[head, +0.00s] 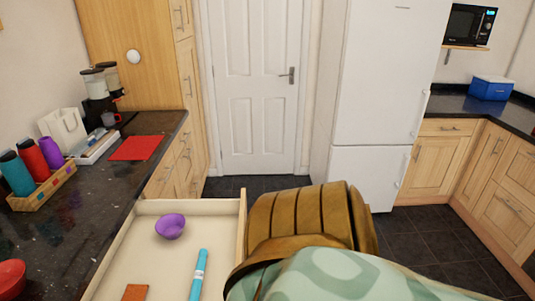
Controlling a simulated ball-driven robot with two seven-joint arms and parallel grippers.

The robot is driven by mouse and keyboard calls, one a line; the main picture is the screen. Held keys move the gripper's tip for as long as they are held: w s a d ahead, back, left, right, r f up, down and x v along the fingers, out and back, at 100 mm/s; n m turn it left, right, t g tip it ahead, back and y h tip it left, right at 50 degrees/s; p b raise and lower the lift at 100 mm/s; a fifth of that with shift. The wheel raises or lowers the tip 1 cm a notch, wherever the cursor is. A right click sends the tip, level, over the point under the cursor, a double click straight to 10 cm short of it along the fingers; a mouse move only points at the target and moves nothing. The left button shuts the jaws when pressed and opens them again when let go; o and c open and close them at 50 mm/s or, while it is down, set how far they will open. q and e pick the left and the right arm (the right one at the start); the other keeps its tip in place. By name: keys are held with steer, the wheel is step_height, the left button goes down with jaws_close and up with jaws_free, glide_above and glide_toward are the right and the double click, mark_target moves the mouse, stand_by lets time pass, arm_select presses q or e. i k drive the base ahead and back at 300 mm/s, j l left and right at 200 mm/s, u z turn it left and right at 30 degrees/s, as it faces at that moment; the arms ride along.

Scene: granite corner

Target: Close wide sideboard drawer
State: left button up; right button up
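A wide drawer (128,237) stands pulled out from under the dark counter at the lower left of the head view. Its pale inside is open to view. A purple bowl (170,226), a blue tube-like item (199,275) and a flat orange-brown item (135,292) lie in it. The drawer's front end (242,235) is at the right, seen edge-on from above; its outer face and handle are hidden. A brown banded form and a pale green patterned surface, which I cannot identify surely, lie close outside that end. Neither gripper is in view.
The dark counter (60,225) holds a bottle crate (42,188), a red mat (136,148), a coffee machine (98,90) and a red bowl (12,278). A white door (253,120) and fridge (375,100) stand behind. Dark floor (420,235) is clear at the right.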

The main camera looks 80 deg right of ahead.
mark_target(138, 254)
steer(key=z, duration=0.4)
steer(key=l+z, duration=0.15)
steer(key=z, duration=0.3)
steer(key=l+z, duration=0.15)
steer(key=z, duration=0.25)
steer(key=l+z, duration=0.1)
steer(key=z, duration=0.3)
steer(key=l+z, duration=0.1)
steer(key=z, duration=0.35)
steer(key=k+j+u, duration=0.1)
steer(key=k, duration=0.25)
steer(key=j, duration=0.1)
